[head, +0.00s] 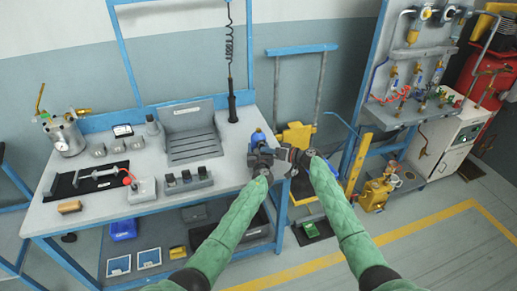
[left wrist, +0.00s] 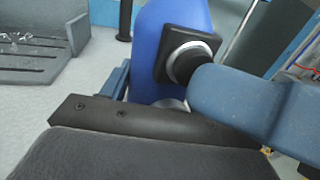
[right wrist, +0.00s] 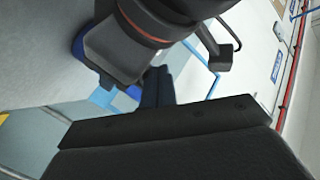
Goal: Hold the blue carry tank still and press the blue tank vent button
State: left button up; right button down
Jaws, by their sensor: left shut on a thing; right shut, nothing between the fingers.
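The blue carry tank (head: 258,137) stands at the right end of the bench and fills the upper middle of the left wrist view (left wrist: 150,50). My left gripper (head: 262,158) is shut on it. My right gripper (head: 285,154) is shut and empty. Its rounded blue-grey fingertip (left wrist: 215,88) is at the button face and seems to touch it. I cannot tell whether the button is pushed in. In the right wrist view my left gripper's dark body hides most of the tank.
A grey slotted tray (head: 192,140) stands behind on the bench, with small blocks and a metal pot (head: 68,137) to the left. A yellow part on a blue-framed cart (head: 297,133) is close behind my right gripper. The floor at the right front is clear.

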jog(key=s+d, duration=0.2)
jog(key=s, duration=0.3)
jog(key=shift+s, duration=0.35)
dwell(0.3)
pick_arm(q)
jog(key=o, duration=1.5)
jog(key=shift+c, duration=0.2)
jog(key=shift+s, duration=0.1)
